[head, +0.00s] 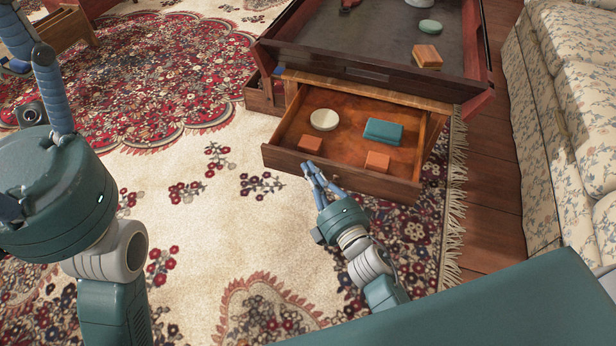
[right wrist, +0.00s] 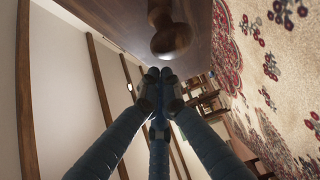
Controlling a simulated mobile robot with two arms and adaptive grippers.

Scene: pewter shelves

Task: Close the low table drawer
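The low table's wooden drawer (head: 340,178) is pulled out beneath the tabletop. It holds a cream disc (head: 324,120), a teal box (head: 383,131) and two orange blocks (head: 311,144) (head: 377,161). My right gripper (head: 308,172) is at the drawer's front face, left of its middle. In the right wrist view its blue fingers (right wrist: 153,78) meet at the tips with nothing between them. A round wooden knob (right wrist: 172,38) shows just above them; contact cannot be told. My left gripper (head: 32,75) is at the far left with fingers spread, away from the drawer.
The low table (head: 330,66) carries an orange block (head: 427,57) and a green disc (head: 430,27) on its dark top. A floral sofa (head: 570,90) stands at the right. A second wooden compartment (head: 262,97) shows at the table's left side. Patterned rug (head: 200,220) lies clear in front.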

